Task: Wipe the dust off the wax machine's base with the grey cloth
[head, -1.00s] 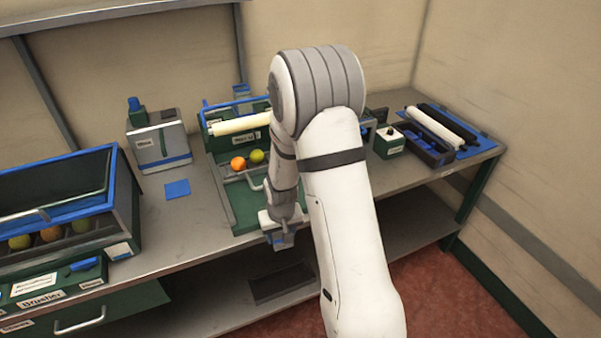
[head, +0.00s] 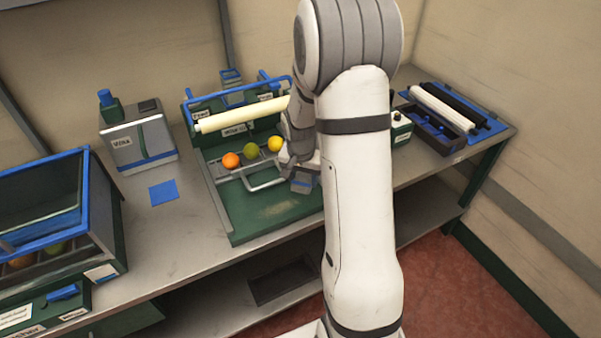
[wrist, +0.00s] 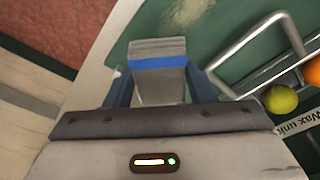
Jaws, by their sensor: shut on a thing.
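The wax machine's green base (head: 255,222) lies on the bench, below its cream roller (head: 240,115). A pale dusty patch (head: 283,208) shows on the base, and also at the top of the wrist view (wrist: 187,12). My gripper (head: 303,182) is over the right part of the base, right of the wire handle (head: 266,184). It is shut on the grey cloth (wrist: 158,80), a folded grey piece with a blue stripe, seen between the fingers in the wrist view. Whether the cloth touches the base I cannot tell. My arm hides the base's right end.
An orange (head: 231,160), a green fruit (head: 250,150) and a yellow one (head: 275,144) sit behind the wire handle. A grey wax container (head: 138,145) and a blue square (head: 163,193) are to the left. A roller tray (head: 440,130) stands at the right.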

